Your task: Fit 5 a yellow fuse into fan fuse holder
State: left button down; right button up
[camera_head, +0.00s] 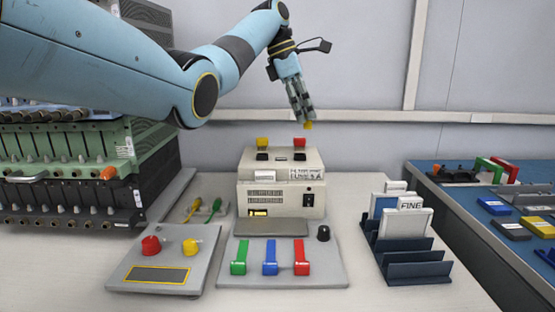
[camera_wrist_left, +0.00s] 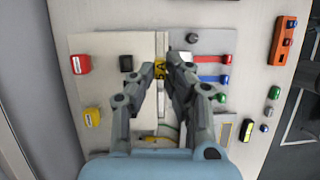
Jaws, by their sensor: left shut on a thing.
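My left gripper (camera_head: 301,103) hangs from its blue arm above the back of the pale instrument box (camera_head: 276,198), pointing down. It is shut on a small yellow fuse (camera_head: 308,125), which shows at its fingertips. The fuse also shows between the fingertips of the left gripper (camera_wrist_left: 163,74) in the left wrist view, partly hidden. The box has a label (camera_head: 304,173) that seems to read fuse 5 A. Yellow (camera_head: 262,142) and red (camera_head: 299,142) blocks stand at its top, with dark pieces before them. I cannot tell which part is the fan fuse holder.
In front are a panel (camera_head: 335,274) with green, blue and red levers and a panel (camera_head: 118,282) with red and yellow knobs. A dark rack (camera_head: 418,272) holds cards at right. Green and black equipment (camera_head: 75,170) stands at left.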

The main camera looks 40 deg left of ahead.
pick_arm(q)
jog(key=a+f, duration=0.2)
jog(key=a, duration=0.2)
jog(key=s+a+f+b, duration=0.1)
jog(key=a, duration=0.3)
jog(key=s+a+f+b, duration=0.1)
jog(key=a+f, duration=0.1)
jog(key=a, duration=0.2)
jog(key=shift+s+f, duration=0.25)
jog(key=shift+f, duration=0.05)
jog(key=shift+s+a+f, duration=0.1)
jog(key=shift+a+f, duration=0.05)
jog(key=shift+f, duration=0.3)
notch_tip(320, 180, down, 3)
jog(key=shift+f+b, duration=0.2)
jog(key=shift+b, duration=0.5)
pick_arm(e)
jog(key=shift+g, duration=0.3)
jog(key=s+f, duration=0.3)
jog(key=shift+a+f, duration=0.15)
jog(key=shift+f, duration=0.05)
pick_arm(q)
jog(key=shift+r, duration=0.1)
pick_arm(e)
jog(key=shift+r, duration=0.1)
